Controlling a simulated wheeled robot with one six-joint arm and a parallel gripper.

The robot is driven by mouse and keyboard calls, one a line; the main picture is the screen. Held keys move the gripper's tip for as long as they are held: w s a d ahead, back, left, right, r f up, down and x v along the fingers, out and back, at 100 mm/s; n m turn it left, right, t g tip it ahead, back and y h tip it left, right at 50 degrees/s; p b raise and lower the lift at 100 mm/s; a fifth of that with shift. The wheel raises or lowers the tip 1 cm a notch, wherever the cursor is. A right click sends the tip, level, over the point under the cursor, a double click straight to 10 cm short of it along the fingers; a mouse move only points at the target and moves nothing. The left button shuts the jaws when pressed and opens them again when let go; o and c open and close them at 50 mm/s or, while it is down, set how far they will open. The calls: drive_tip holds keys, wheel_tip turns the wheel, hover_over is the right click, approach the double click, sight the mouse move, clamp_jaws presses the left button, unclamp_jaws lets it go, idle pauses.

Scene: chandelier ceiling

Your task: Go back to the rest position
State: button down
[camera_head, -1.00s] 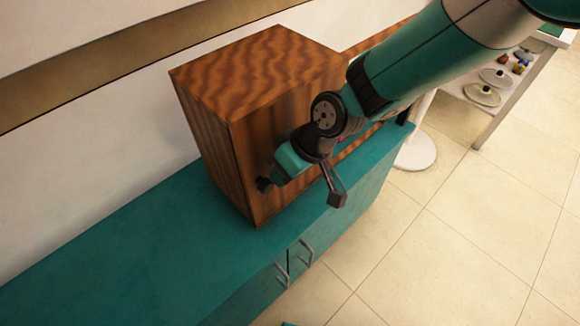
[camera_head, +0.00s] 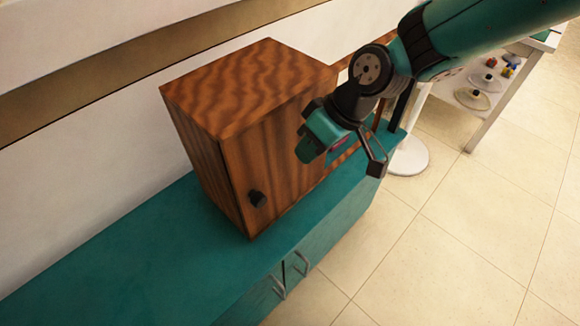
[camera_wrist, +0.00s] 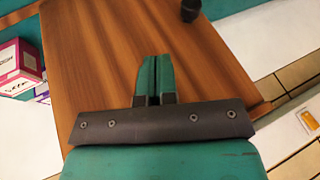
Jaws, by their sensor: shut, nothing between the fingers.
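My gripper (camera_head: 309,145) is shut and empty in the head view, up and to the right of the black knob (camera_head: 257,198). It is in front of the door of a wooden cabinet (camera_head: 250,80), which stands on a teal counter (camera_head: 110,245). The door looks closed. In the wrist view my gripper's teal fingers (camera_wrist: 154,75) are together, with the wooden door (camera_wrist: 90,50) filling the view beyond them. The knob (camera_wrist: 190,10) shows at the top edge there, apart from the fingers.
A pink and white box (camera_wrist: 18,62) shows at the left of the wrist view. A white shelf unit (camera_head: 505,90) with lids and small items stands at the back right. A round white base (camera_head: 408,157) stands on the floor. Tiled floor (camera_head: 450,240) is clear at the right.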

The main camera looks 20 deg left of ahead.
drive_tip(key=s+d+r+m+t+p, duration=0.1)
drive_tip(key=s+d+r+m+p, duration=0.15)
drive_tip(key=d+r, duration=1)
drive_tip(key=s+d+r+m+t+h+p, duration=0.1)
drive_tip(key=s+d+r+m+p, duration=0.2)
drive_tip(key=s+d+r, duration=0.5)
drive_tip(key=s+d, duration=0.2)
drive_tip(key=shift+s, duration=0.4)
drive_tip(key=shift+m, duration=0.25)
